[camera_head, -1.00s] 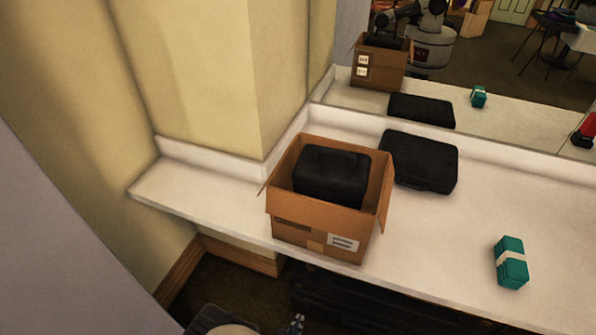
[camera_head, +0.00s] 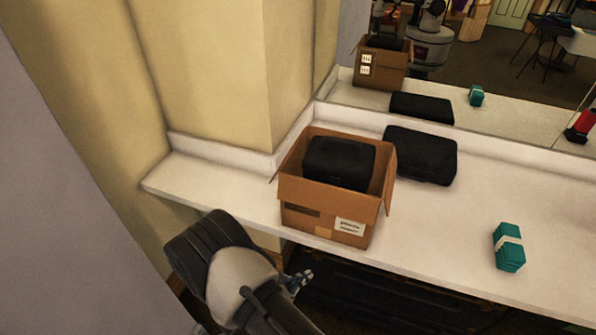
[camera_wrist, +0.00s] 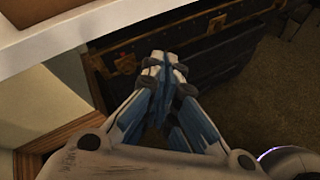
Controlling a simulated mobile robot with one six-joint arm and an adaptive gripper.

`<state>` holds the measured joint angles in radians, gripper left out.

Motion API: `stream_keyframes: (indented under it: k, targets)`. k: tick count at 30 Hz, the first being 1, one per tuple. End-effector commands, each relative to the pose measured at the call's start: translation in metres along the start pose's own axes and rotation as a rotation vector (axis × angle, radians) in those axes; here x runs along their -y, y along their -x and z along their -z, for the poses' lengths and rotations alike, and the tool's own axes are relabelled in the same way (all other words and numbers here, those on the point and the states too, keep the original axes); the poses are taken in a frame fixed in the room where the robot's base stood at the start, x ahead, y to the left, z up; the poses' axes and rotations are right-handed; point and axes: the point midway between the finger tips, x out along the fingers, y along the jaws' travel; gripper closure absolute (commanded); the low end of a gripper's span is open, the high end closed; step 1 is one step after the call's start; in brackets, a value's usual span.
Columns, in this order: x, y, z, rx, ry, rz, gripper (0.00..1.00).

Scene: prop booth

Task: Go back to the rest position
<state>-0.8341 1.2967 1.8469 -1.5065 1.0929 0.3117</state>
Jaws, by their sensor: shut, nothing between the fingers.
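My gripper (camera_wrist: 163,62) is shut and empty in the wrist view, its fingertips together in front of a dark trunk below the counter. In the head view my gripper (camera_head: 303,278) shows only partly, just below the counter's front edge and in front of the cardboard box. My arm's wrist covers part of the counter front at the lower left of the box. The open cardboard box (camera_head: 318,222) stands on the white counter with a black case (camera_head: 340,163) inside it. The gripper is apart from both.
A second black case (camera_head: 420,156) lies behind the box, and a teal banded bundle (camera_head: 508,247) stands to the right on the white counter (camera_head: 430,225). A mirror behind reflects them. The dark trunk (camera_wrist: 205,42) sits under the counter.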

Motion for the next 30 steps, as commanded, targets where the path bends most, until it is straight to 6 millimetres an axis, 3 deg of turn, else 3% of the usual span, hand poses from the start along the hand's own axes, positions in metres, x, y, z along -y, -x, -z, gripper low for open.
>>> stream_keyframes:
  k: [1,6,15,21,30]
  targets:
    - [-0.011,0.004,-0.032,0.007,-0.082,0.052,1.0]
    - [-0.017,0.017,-0.123,0.016,-0.334,0.236,1.0]
    - [0.016,0.055,-0.256,-0.025,-0.787,0.533,1.0]
    - [0.052,0.092,-0.319,-0.094,-1.096,0.695,1.0]
    - [0.1,0.158,-0.371,-0.265,-1.566,0.853,1.0]
